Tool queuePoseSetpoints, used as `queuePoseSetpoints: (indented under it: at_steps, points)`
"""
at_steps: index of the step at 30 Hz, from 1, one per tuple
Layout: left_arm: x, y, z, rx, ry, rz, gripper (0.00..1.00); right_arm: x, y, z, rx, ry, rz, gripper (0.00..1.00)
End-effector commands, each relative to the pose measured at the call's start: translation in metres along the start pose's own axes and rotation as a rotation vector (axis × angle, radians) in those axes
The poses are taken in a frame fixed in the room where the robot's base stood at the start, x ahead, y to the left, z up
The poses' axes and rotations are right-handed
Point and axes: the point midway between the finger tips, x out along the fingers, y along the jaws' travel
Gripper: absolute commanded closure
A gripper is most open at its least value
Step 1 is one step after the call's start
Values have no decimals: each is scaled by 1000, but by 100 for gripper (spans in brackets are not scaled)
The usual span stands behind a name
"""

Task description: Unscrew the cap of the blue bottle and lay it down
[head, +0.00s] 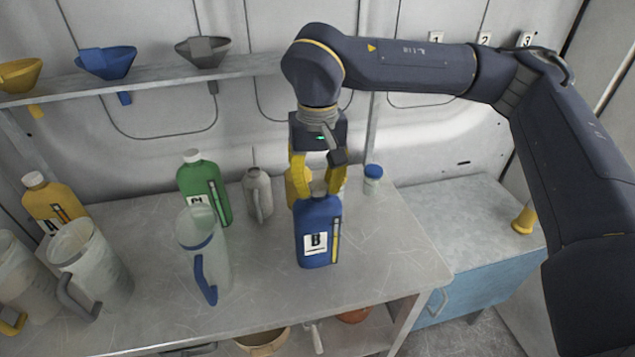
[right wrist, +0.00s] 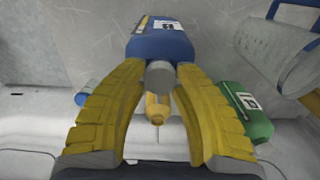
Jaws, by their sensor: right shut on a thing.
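The blue bottle (head: 318,232) with a "B" label stands upright on the bench, and its upper part shows in the right wrist view (right wrist: 160,42). Its grey cap (right wrist: 160,74) sits at the bottle's neck; I cannot tell whether any gap lies between them. My right gripper (head: 317,182) points down from above the bottle. Its yellow fingers are closed on the cap from both sides, as the right wrist view (right wrist: 160,78) shows. In the head view the fingers mostly hide the cap. My left gripper is not in view.
A green bottle (head: 203,180), a grey bottle (head: 257,195) and a clear jug with blue handle (head: 203,250) stand left of the blue bottle. A small blue-lidded jar (head: 373,180) is behind right. Bare bench (head: 385,240) lies to the right.

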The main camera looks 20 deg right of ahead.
Motion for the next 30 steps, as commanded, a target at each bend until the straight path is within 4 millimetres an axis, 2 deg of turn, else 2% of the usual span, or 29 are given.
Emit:
queuePoseSetpoints:
  at_steps: [3,9,23,30]
  points:
    - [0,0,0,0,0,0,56,0,0,0,-128,1,1,96]
    - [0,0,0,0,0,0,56,0,0,0,-259,-1,0,96]
    - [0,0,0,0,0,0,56,1,0,0,-323,0,1,97]
    - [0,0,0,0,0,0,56,1,0,0,-575,0,1,97]
